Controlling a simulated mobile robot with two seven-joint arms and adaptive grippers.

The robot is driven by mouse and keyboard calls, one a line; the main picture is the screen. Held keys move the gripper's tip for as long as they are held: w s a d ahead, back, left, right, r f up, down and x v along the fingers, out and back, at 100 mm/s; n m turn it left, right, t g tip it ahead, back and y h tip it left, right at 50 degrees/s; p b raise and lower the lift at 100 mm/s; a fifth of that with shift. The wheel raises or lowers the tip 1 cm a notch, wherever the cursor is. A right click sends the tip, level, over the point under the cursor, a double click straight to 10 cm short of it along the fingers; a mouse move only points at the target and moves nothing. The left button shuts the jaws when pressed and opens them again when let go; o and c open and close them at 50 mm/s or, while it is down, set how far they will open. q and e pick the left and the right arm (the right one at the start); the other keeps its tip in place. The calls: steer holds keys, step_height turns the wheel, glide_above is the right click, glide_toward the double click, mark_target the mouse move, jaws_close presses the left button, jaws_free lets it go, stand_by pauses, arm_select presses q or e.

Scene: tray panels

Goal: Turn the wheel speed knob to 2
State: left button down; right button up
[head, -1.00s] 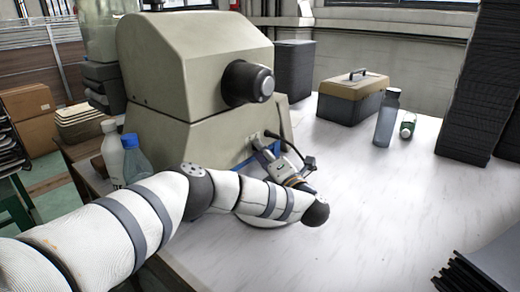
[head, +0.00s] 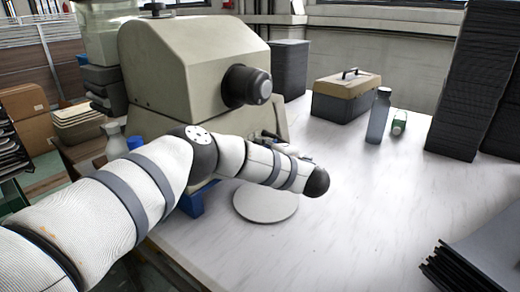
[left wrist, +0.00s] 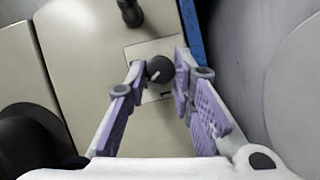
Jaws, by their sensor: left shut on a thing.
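The black round knob (left wrist: 160,69) sits on a pale square plate (left wrist: 150,52) on the beige machine, in the left wrist view. A light pointer mark shows on the knob; I cannot read any numbers around it. My left gripper (left wrist: 159,66) has its purple-padded fingers on either side of the knob and is shut on it. In the head view my left arm reaches across the front of the machine (head: 190,62) and hides the knob and most of the gripper. My right gripper is in neither view.
A black lever (left wrist: 130,12) stands near the knob. A grey round disc (head: 265,204) lies on the white table (head: 350,215) below my arm. A toolbox (head: 345,97), a grey bottle (head: 379,116) and dark stacks (head: 460,85) stand farther off. The table's middle is clear.

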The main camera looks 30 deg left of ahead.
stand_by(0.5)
arm_select(q)
steer(key=c, duration=1.4)
jaws_free()
steer(key=shift+o, duration=0.2)
steer(key=v, duration=1.2)
